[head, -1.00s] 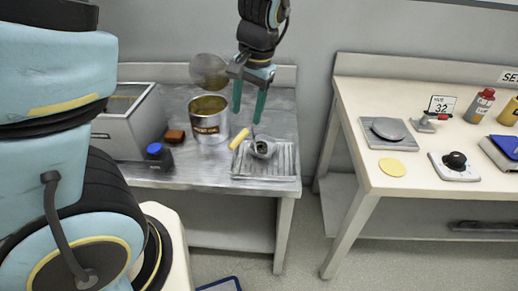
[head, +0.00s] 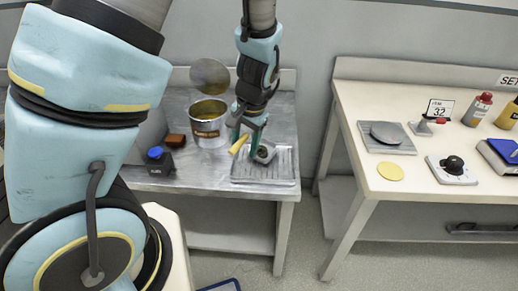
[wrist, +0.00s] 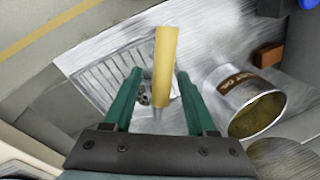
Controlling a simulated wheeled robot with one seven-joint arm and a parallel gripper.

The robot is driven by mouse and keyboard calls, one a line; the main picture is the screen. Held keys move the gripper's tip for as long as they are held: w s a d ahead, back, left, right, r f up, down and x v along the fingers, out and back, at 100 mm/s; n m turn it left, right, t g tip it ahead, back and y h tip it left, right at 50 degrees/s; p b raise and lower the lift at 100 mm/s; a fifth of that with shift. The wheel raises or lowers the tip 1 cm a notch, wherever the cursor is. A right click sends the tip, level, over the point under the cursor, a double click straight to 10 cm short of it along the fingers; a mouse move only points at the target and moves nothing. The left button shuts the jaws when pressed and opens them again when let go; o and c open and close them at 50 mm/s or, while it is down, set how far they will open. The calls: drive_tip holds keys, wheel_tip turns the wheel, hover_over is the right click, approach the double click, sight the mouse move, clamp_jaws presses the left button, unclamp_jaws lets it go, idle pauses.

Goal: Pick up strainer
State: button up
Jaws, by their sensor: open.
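The strainer (head: 264,153) lies on a ribbed drain tray (head: 282,172) on the metal table, its yellow handle (head: 239,142) slanting up to the left. My gripper (head: 247,144) is open and low over the tray, at the strainer. In the wrist view the yellow handle (wrist: 166,66) stands between the two green fingers of my gripper (wrist: 157,92), with no visible contact. The strainer's bowl is mostly hidden behind the handle and fingers there.
An open metal can (head: 208,124) stands close left of my gripper, its round lid (head: 210,76) behind it. A blue-capped bottle (head: 159,161) and a brown block (head: 175,140) are further left. A second table (head: 350,130) holds several items across a gap.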

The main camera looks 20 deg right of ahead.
drive_tip(key=shift+f, duration=0.3)
drive_tip(key=shift+c, duration=0.3)
clamp_jaws()
idle(0.9)
